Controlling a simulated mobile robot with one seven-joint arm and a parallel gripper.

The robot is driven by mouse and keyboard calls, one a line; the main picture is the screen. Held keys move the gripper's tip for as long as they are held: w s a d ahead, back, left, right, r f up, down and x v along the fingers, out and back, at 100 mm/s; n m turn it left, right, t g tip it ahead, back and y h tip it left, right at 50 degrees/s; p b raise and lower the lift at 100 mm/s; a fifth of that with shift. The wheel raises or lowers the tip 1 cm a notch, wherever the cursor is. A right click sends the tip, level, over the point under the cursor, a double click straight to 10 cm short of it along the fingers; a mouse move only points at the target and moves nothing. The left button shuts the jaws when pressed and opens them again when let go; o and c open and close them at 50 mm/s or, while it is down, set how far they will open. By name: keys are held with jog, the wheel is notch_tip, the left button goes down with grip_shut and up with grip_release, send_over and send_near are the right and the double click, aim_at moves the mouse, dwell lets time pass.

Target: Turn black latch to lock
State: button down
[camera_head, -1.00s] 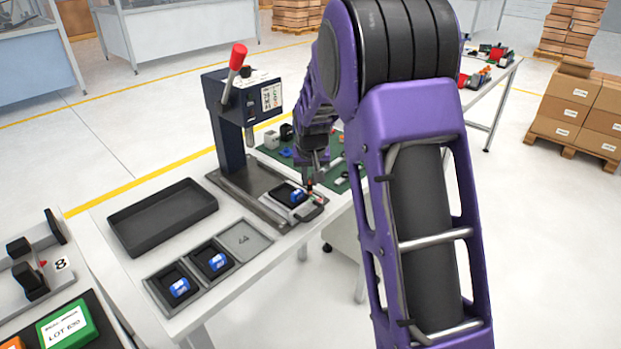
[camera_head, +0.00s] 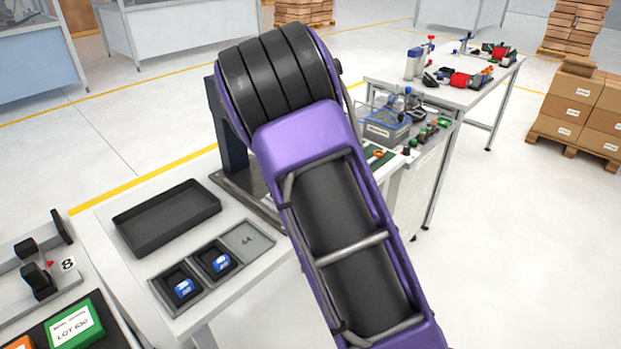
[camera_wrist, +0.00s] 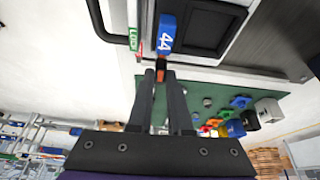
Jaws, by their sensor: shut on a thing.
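In the wrist view, my gripper (camera_wrist: 160,76) is shut on a small dark piece with an orange part, which appears to be the black latch (camera_wrist: 161,66). The fingers hide most of it, so its exact angle cannot be told. Just beyond the fingertips is a blue part marked 44 (camera_wrist: 167,32), at the edge of a black square nest (camera_wrist: 228,22). In the head view, my arm hides the gripper, the latch and the nest.
In the head view, an empty black tray (camera_head: 167,214) and a holder with two blue parts (camera_head: 183,287) are on the white table. A green mat (camera_wrist: 205,100) with small coloured parts lies beside the fixture.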

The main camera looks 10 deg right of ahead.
jog(key=shift+m, duration=0.3)
dwell(0.4)
jog(key=c, duration=1.1)
grip_release()
jog(key=p+v, duration=0.1)
jog(key=v, duration=1.6)
jog(key=shift+w+a+r, duration=0.1)
jog(key=shift+a+r, duration=0.05)
jog(key=shift+r, duration=0.05)
